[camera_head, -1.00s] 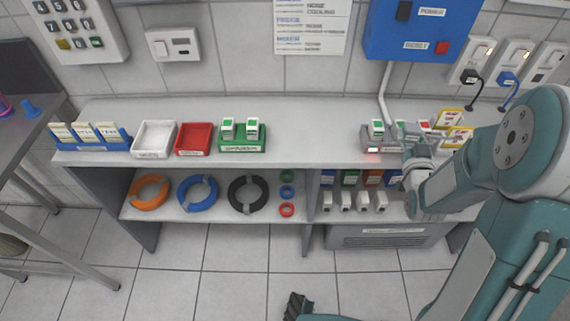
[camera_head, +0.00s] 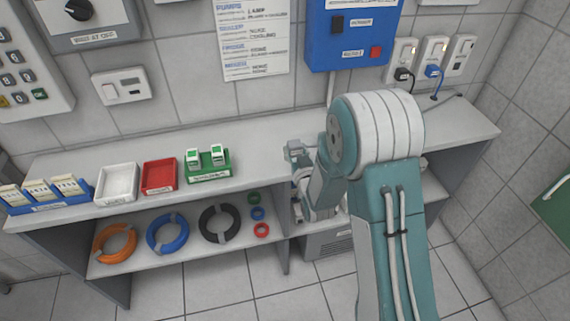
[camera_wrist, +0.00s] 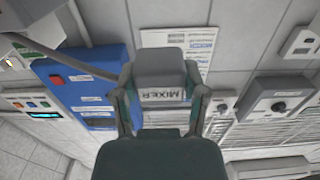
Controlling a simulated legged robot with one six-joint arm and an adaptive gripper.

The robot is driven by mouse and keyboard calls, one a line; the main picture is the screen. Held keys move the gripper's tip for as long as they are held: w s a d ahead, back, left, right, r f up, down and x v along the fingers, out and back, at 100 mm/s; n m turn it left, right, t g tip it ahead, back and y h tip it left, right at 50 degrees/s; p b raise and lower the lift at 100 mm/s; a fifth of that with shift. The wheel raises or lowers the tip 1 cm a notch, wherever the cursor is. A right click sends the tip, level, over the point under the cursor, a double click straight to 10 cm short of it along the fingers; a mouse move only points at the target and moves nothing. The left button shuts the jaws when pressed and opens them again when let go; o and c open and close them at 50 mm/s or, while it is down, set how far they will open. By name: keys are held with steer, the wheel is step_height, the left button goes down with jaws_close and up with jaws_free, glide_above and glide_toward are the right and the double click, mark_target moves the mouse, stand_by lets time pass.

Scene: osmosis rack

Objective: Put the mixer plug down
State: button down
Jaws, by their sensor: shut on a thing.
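The mixer plug (camera_wrist: 163,62) is a grey block with an upside-down "MIXER" label in the wrist view. My gripper (camera_wrist: 160,88) is shut on it, with one finger on each side. In the head view my gripper (camera_head: 299,172) is at the front of the shelf unit, in front of its middle, right of the green holder. The plug there is small and hard to tell from the fingers. Whether it touches any surface cannot be told.
The upper shelf (camera_head: 265,137) has free room right of the green holder (camera_head: 207,167). A red tray (camera_head: 159,177), a white tray (camera_head: 116,184) and a blue card holder (camera_head: 48,203) stand further left. Coiled cables (camera_head: 167,233) lie below. My arm hides much of the right side.

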mark_target(287, 168)
steer(key=a+f, duration=0.2)
steer(key=shift+w+f, duration=0.3)
steer(key=shift+w, duration=0.05)
step_height(287, 168, down, 4)
steer(key=shift+w+r, duration=0.15)
steer(key=shift+r, duration=0.1)
steer(key=shift+f, duration=0.25)
steer(key=shift+a, duration=0.35)
steer(key=shift+f, duration=0.15)
steer(key=shift+c, duration=0.7)
jaws_free()
steer(key=shift+d, duration=0.3)
